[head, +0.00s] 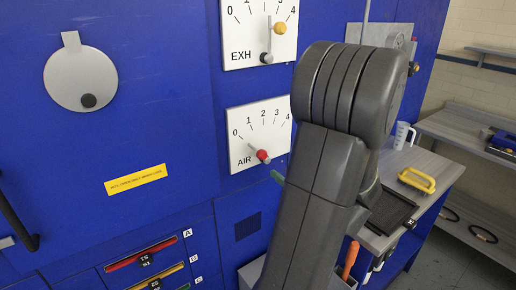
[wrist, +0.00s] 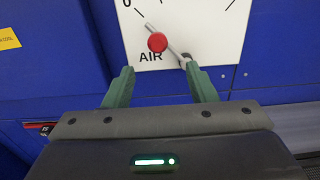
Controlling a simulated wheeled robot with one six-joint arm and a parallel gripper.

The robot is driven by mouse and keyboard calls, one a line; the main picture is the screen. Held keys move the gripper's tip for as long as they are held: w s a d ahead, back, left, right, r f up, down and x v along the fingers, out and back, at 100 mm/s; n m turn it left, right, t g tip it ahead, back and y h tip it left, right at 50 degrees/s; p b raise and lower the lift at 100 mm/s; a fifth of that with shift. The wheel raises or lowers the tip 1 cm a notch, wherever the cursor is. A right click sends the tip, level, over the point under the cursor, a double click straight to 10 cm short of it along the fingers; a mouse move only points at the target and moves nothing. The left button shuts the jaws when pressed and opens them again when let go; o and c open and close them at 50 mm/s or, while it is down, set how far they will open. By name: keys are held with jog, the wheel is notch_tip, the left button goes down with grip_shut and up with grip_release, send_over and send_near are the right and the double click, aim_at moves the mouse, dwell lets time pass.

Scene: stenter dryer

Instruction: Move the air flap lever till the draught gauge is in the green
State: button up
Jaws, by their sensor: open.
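The air flap lever, on the white plate marked AIR (head: 240,172), is a thin grey bar with a red knob (head: 263,155). In the wrist view the lever (wrist: 172,47) slants up-left from its pivot, its tip pointing between 0 and 1, with the red knob (wrist: 157,42) on it. My gripper (wrist: 159,72) is open and empty, its green fingers below the knob, the right one close to the pivot. In the head view one green finger (head: 277,177) shows; my arm hides the rest. I cannot make out a draught gauge with a green band.
Above is an EXH plate (head: 240,37) whose lever has a yellow knob (head: 279,28). A round grey disc (head: 80,80) with a dark knob is on the blue panel at left.

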aim_at(259, 153)
jog(key=p+x, duration=0.2)
jog(key=x, duration=1.1)
jog(key=shift+a+p, duration=0.2)
jog(key=shift+p, duration=0.2)
